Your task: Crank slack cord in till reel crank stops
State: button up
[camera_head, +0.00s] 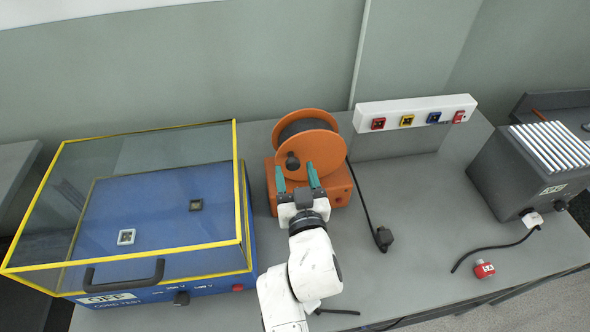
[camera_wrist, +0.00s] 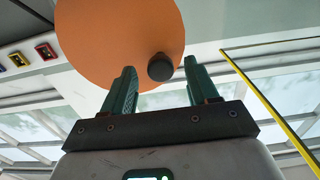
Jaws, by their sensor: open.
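The orange cord reel (camera_head: 318,150) stands on its orange base (camera_head: 338,186) at the back middle of the bench. Its dark round crank knob (camera_head: 292,161) sticks out from the front disc, left of the disc's middle. A black cord (camera_head: 361,192) runs from the reel to a black plug (camera_head: 383,238) on the bench. My gripper (camera_head: 298,184) is open in front of the reel, just below the knob. In the wrist view the knob (camera_wrist: 160,67) shows beyond and between the tips of my open gripper (camera_wrist: 158,85), against the orange disc (camera_wrist: 120,40). The fingers appear apart from the knob.
A blue test box (camera_head: 150,215) with a yellow-framed clear cover stands close on the left. A white strip with coloured sockets (camera_head: 415,112) is behind on the right. A grey ribbed unit (camera_head: 530,170) and a red tagged block (camera_head: 484,269) are at right.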

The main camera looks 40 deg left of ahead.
jog(key=shift+w+a, duration=0.25)
jog(key=shift+a, duration=0.05)
grip_shut()
dwell(0.5)
